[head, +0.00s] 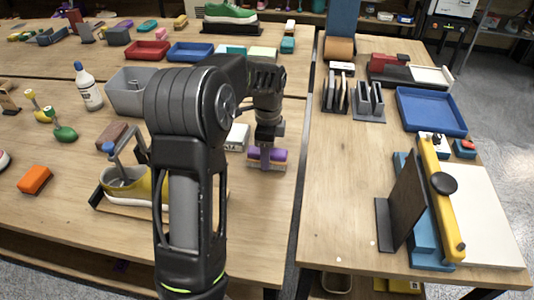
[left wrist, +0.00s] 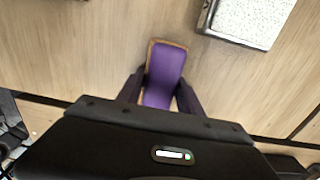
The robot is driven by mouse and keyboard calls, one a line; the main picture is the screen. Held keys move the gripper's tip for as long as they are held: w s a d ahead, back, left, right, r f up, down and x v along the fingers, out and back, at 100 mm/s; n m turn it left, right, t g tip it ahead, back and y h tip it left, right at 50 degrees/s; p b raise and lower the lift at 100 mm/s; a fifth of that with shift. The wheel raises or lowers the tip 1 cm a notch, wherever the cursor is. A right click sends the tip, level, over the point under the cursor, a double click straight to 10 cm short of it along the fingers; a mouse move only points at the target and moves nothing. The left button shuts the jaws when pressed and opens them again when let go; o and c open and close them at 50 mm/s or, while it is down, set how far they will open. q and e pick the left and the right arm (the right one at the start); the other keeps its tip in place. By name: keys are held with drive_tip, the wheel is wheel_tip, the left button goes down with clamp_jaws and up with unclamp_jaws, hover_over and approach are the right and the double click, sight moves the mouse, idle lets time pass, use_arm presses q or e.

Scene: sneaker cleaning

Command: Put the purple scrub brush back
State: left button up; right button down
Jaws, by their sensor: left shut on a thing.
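The purple scrub brush (head: 278,155) is at the right part of the left table, with a purple top and a tan lower part. It also shows in the left wrist view (left wrist: 165,75), with its purple top between the fingers. My left gripper (head: 266,150) comes down over the brush and is shut on it. In the left wrist view the left gripper (left wrist: 160,98) has one dark finger on each side of the brush. Whether the brush touches the table is hard to tell. My right gripper is in neither view.
A white speckled block (head: 237,137) in a grey holder lies just left of the brush. A sneaker (head: 140,188) on a board, a grey bin (head: 127,95) and a white bottle (head: 88,90) stand farther left. A gap separates this table from the right table, which holds a blue tray (head: 431,111).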

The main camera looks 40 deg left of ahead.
use_arm(q)
drive_tip(key=o, duration=0.7)
drive_tip(key=shift+f, duration=0.15)
drive_tip(key=o, duration=0.5)
wheel_tip(320, 180, up, 12)
drive_tip(key=shift+r, duration=0.2)
drive_tip(key=shift+w, duration=0.1)
